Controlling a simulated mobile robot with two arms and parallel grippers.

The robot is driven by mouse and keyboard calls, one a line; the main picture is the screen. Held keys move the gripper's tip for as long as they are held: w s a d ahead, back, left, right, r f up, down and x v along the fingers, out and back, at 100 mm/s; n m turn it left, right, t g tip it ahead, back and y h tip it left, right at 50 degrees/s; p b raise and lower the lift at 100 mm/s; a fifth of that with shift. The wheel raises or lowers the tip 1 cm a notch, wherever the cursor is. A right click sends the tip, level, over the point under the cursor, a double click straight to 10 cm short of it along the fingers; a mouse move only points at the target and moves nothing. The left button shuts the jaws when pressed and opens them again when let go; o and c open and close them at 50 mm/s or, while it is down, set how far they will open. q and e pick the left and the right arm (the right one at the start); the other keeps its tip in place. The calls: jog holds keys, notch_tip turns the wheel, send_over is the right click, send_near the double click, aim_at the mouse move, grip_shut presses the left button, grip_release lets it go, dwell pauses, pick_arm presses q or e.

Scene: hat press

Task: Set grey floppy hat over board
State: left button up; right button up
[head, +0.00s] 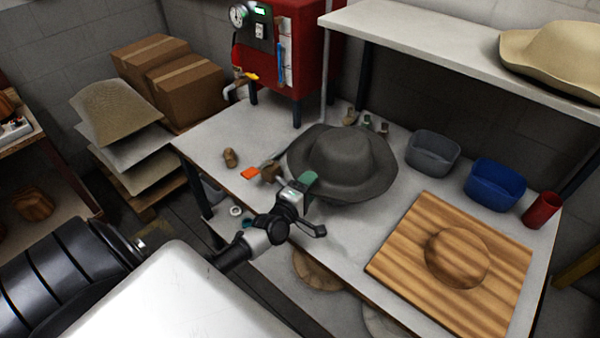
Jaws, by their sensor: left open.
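The grey floppy hat (345,150) rests crown up on the white table, left of the wooden board. Its wide brim is wavy and its near left edge lies close to my left gripper. The striped wooden board (412,222) lies at the table's right front, with a round wooden block (457,257) on it and nothing over the block. My left gripper (312,207) is open and empty, just in front of the hat's near brim; I cannot tell whether it touches the brim. My right gripper is not in view.
A grey bin (433,153), a blue bin (494,184) and a red cup (541,210) line the table's back right. A red machine (292,45) stands behind. A shelf (430,35) with a beige hat (556,58) overhangs the back. The table's left part is mostly clear.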

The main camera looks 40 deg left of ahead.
pick_arm(q)
jog(key=b, duration=0.2)
send_over(292, 241)
jog(key=a, duration=0.1)
jog(key=shift+s+f, duration=0.2)
jog(key=shift+s, duration=0.2)
jog(key=s+f+m+g, duration=0.1)
jog(key=f, duration=0.3)
jog(key=s+f+m+g, duration=0.1)
jog(key=f, duration=0.3)
jog(key=s+d+f+m+g, duration=0.1)
jog(key=f+m, duration=0.1)
jog(key=f, duration=0.2)
jog(key=shift+f, duration=0.15)
jog(key=s+d+f+m+g, duration=0.1)
jog(key=s+f+m+g, duration=0.25)
jog(key=f, duration=0.35)
jog(key=s+d+f+m+g, duration=0.25)
jog(key=s+f, duration=0.25)
jog(key=f, duration=0.3)
jog(key=s+d+f+m+g, duration=0.2)
jog(key=s+f+m+g, duration=0.2)
jog(key=s+f, duration=0.3)
jog(key=s+d+f+m+g, duration=0.3)
jog(key=s+f+m, duration=0.4)
jog(key=s, duration=1)
jog(key=shift+g+h, duration=0.3)
jog(key=shift+g, duration=0.2)
